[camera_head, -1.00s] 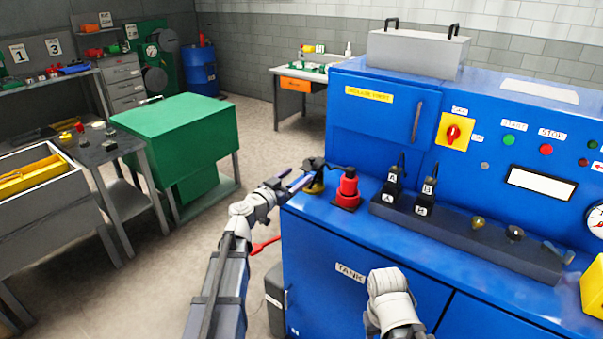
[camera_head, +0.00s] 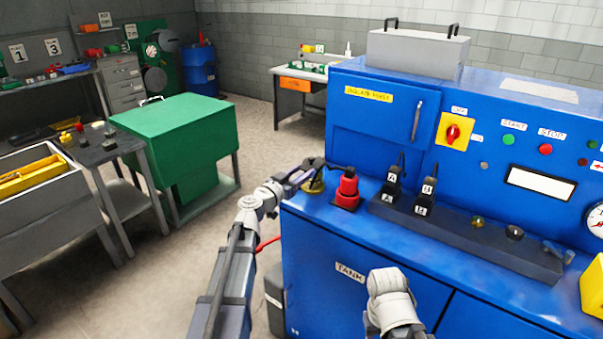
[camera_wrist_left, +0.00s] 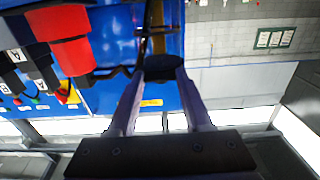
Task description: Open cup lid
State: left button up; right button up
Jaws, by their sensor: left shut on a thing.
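A small brass-yellow cup (camera_head: 313,186) stands on the blue machine's left front corner. My left gripper (camera_head: 309,167) is at the top of the cup, seen from the side in the head view. In the left wrist view its fingers (camera_wrist_left: 159,78) are shut on a dark part (camera_wrist_left: 160,64), which looks like the cup's lid. How far the lid stands open is hard to tell, as the gripper covers part of it. My right gripper is out of the picture; only part of the right arm shows at the bottom.
A dark rail with labelled black parts (camera_head: 470,235) lies further right. The green cabinet (camera_head: 180,140) is on the left, with open floor between.

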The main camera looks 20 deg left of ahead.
pick_arm(q)
grip_shut()
dwell(0.8)
